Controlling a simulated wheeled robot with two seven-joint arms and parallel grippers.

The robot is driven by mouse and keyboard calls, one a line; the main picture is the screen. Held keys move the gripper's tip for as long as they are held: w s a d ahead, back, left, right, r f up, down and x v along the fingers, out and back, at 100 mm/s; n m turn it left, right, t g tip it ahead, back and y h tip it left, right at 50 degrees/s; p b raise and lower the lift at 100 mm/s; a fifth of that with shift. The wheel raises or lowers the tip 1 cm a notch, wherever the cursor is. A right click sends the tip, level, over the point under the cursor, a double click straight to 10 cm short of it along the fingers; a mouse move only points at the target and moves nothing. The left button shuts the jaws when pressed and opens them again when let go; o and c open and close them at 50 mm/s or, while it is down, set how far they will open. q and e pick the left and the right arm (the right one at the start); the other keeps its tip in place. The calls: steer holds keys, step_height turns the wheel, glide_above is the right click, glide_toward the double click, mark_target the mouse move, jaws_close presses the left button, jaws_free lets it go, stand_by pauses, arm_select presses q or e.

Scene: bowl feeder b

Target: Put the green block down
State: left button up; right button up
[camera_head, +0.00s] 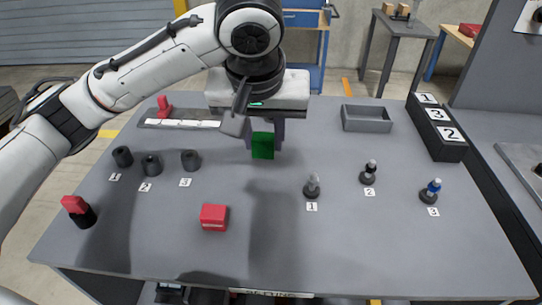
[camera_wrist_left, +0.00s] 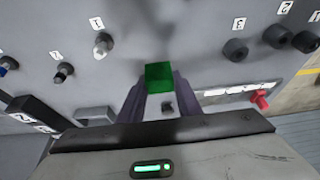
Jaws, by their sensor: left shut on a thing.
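The green block (camera_head: 263,147) is held between the fingers of my left gripper (camera_head: 265,138), over the middle back of the grey table (camera_head: 350,240). The gripper is shut on it and points down. In the left wrist view the green block (camera_wrist_left: 159,73) sits between the two dark fingertips (camera_wrist_left: 160,82). It appears to be above the tabletop, but the exact gap is hard to tell. My right gripper is not in view.
A red box (camera_head: 214,217) lies in front. Dark round holders (camera_head: 151,166) stand left, and small pegs on bases (camera_head: 312,187) stand right, with number labels. A grey tray (camera_head: 367,119) and a black numbered bin (camera_head: 437,133) are at the back right.

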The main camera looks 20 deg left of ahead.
mark_target(264, 157)
arm_select(q)
steer(key=shift+f, duration=2.75)
steer(key=shift+f, duration=0.15)
steer(key=o, duration=1.1)
